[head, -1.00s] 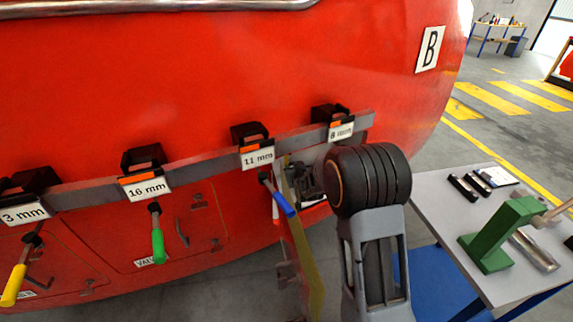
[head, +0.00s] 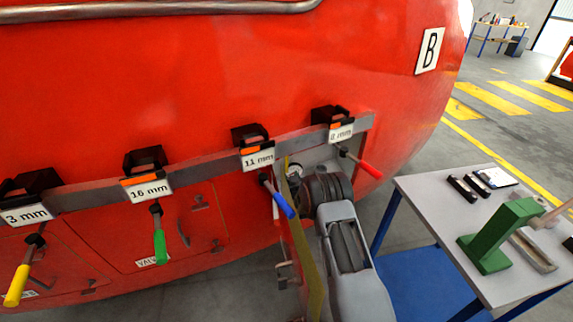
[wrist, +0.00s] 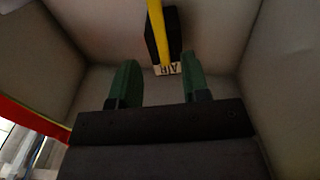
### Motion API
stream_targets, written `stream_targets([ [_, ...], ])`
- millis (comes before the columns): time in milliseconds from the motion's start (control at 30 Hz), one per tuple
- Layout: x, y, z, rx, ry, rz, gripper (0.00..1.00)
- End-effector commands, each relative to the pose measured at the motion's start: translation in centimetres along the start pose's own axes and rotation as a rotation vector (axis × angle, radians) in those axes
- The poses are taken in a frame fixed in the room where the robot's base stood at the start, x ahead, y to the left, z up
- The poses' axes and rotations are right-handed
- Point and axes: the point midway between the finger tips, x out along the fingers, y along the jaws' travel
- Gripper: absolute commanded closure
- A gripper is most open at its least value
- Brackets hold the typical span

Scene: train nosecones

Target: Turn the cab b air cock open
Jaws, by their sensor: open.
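In the wrist view, the air cock shows as a yellow lever (wrist: 156,22) running top to bottom in front of a black body (wrist: 174,38). A white label (wrist: 168,69) reading AIR, upside down, sits at the lever's lower end. My gripper (wrist: 159,78) is open, with green fingers either side of the label's column. Nothing is visible between the fingers, and the lever appears beyond them. In the head view my arm reaches into the open compartment (head: 318,165) of the red nosecone marked B (head: 430,50). The gripper and the cock are hidden there.
The open compartment door (head: 303,245) stands edge-on beside my arm. Pale compartment walls (wrist: 285,75) close in on both sides. Tools with blue (head: 279,200), red (head: 364,165) and green (head: 160,246) handles hang from the rack nearby. A grey table (head: 430,205) stands at right.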

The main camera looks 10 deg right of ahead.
Motion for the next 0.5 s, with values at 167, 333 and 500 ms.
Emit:
stream_targets([
  [167,3.2,0.0,-0.1,0.000,0.001,0.000,0.57],
  [333,5.5,0.0,0.0,0.000,0.000,0.000,0.57],
  [500,7.2,0.0,0.1,0.000,-0.001,0.000,0.57],
])
